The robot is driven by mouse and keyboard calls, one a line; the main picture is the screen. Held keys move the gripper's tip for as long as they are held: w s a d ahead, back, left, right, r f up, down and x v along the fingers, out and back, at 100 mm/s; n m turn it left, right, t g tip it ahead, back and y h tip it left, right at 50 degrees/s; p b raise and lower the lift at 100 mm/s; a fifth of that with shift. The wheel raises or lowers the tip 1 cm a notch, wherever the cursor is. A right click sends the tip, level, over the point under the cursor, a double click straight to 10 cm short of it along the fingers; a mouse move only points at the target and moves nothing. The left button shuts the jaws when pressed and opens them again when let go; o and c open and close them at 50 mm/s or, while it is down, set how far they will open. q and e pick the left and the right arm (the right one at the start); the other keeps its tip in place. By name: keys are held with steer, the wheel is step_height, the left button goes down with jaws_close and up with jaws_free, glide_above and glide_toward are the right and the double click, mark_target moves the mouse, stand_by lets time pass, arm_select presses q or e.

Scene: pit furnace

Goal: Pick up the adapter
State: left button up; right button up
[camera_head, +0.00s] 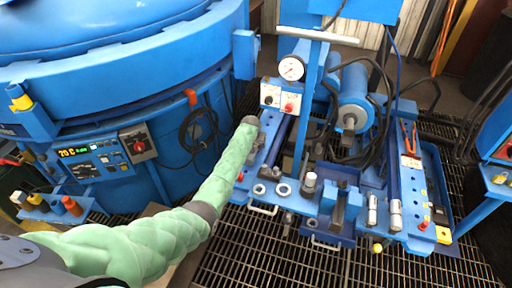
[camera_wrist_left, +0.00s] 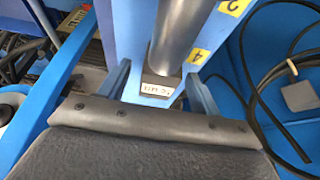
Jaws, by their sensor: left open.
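My green-sleeved left arm reaches in from the left in the head view. Its left gripper (camera_head: 255,135) is over the left end of the blue workbench, mostly hidden by the wrist. In the left wrist view the gripper (camera_wrist_left: 158,92) is open, with its blue fingers apart. A grey metal cylinder with a dark, labelled block at its end, perhaps the adapter (camera_wrist_left: 176,42), lies between and beyond the fingers. I cannot tell whether they touch it. In the head view I cannot tell which part is the adapter. The right gripper is not in view.
The blue bench (camera_head: 262,212) carries metal rings (camera_head: 283,190), upright cylinders (camera_head: 396,215) and a gauge (camera_head: 291,68). A large blue furnace (camera_head: 110,60) stands at the left. Black cable (camera_wrist_left: 262,105) hangs at the right of the wrist view. Grated floor (camera_head: 260,260) lies in front.

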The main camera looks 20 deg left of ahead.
arm_select(q)
steer(key=c, duration=1.4)
steer(key=shift+w, duration=0.1)
steer(key=shift+r, duration=0.6)
step_height(320, 180, up, 8)
steer(key=shift+f+b, duration=0.25)
steer(key=shift+b, duration=0.45)
steer(key=shift+r, duration=0.7)
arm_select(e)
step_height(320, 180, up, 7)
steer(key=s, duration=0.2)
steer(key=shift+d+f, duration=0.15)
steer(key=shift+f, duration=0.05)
